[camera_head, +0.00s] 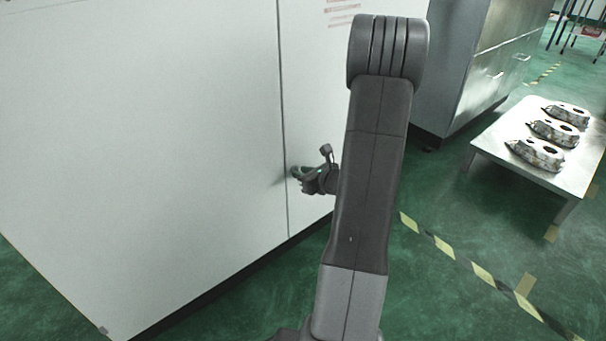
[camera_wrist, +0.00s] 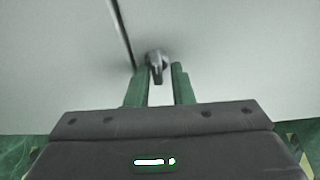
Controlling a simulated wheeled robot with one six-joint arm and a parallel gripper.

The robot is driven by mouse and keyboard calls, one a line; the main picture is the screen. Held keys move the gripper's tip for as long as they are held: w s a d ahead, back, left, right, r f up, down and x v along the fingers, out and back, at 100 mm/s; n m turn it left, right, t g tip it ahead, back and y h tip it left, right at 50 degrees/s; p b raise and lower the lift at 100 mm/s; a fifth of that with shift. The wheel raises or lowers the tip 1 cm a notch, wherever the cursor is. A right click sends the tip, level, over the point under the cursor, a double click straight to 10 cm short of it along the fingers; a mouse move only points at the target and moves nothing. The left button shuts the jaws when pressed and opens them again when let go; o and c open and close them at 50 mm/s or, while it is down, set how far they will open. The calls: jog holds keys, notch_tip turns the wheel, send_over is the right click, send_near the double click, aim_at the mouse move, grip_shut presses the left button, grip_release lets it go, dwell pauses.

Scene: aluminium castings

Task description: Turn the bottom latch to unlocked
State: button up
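The bottom latch (camera_wrist: 156,60) is a small grey metal knob with a short handle on the pale cabinet face, beside the dark door seam. In the wrist view its handle points down toward me. My gripper (camera_wrist: 161,72) has two green fingers, open, with a gap between them. The fingertips are close to the latch, one on each side of its handle. I cannot tell whether they touch it. In the head view my gripper (camera_head: 297,172) is low at the cabinet seam, and the latch is hidden there.
The white cabinet (camera_head: 150,130) fills the left of the head view. A grey cabinet (camera_head: 455,70) stands behind on the right. A low metal table (camera_head: 490,140) at the right bears several castings (camera_head: 538,153). Green floor (camera_head: 440,290) with a yellow-black line is clear.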

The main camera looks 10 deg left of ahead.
jog(key=shift+a, duration=0.25)
jog(key=shift+s+d, duration=0.1)
jog(key=p+v, duration=0.3)
jog(key=v, duration=1)
jog(key=shift+d+r+p, duration=0.25)
jog(key=shift+p, duration=0.15)
jog(key=shift+s, duration=0.1)
jog(key=b+x, duration=0.3)
jog(key=x, duration=1)
jog(key=shift+a+f+b, duration=0.2)
jog(key=shift+f+b, duration=0.05)
jog(key=shift+b, duration=0.05)
